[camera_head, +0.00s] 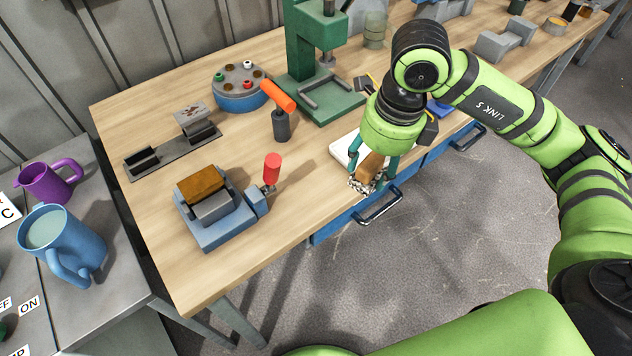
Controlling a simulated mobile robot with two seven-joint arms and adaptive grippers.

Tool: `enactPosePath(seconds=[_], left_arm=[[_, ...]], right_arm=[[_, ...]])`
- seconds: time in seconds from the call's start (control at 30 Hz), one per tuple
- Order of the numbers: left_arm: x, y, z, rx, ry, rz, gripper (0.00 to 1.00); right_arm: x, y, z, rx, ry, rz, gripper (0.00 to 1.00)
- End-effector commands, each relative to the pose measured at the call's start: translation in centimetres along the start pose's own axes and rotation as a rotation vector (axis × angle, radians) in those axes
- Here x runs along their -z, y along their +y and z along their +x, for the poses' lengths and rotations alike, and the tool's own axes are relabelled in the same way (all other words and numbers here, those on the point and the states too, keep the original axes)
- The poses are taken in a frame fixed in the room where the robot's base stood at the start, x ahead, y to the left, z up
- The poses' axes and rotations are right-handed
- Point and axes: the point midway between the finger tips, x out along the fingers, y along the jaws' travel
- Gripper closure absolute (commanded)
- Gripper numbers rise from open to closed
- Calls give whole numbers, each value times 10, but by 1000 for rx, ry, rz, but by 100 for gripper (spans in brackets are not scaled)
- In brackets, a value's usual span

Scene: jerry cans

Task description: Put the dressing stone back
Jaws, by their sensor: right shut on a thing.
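My right gripper (368,183) points down at the front edge of the workbench, its teal fingers shut on a small brown block (371,164), which looks like the dressing stone. The block is partly hidden by the fingers. A white pad or tray (342,149) lies on the bench just behind and left of the gripper; whether the block touches it I cannot tell. My left gripper is not in view.
A blue vise (216,233) with a brown block on top (202,185) and a red-handled tool (272,170) stand left. Behind are a dark rack (172,152), an orange-headed tool (281,125), a round blue holder (240,101) and a green press (303,60). Blue drawers (336,228) face the front.

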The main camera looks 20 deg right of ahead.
Motion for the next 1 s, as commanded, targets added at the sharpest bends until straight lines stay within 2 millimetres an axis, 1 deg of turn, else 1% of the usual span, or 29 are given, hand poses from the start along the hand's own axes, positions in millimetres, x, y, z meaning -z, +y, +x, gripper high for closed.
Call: enactPosePath(seconds=[0.1,0.2,0.27,0.37,0.6,0.7,0.83,1.0], left_arm=[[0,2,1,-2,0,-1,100],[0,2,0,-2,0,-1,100],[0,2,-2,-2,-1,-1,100],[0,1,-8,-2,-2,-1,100],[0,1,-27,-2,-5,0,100],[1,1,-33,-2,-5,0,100],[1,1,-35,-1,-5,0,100],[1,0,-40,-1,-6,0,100]], right_arm=[[1,-2,-1,17,-2,141,78],[0,-2,-1,23,-2,204,78],[-4,-2,1,23,-1,221,78],[-19,-2,12,21,2,226,78],[-70,-1,50,22,2,225,78],[-88,-1,65,24,3,224,78],[-102,-2,77,25,0,224,78],[-105,-2,88,25,3,224,78]])
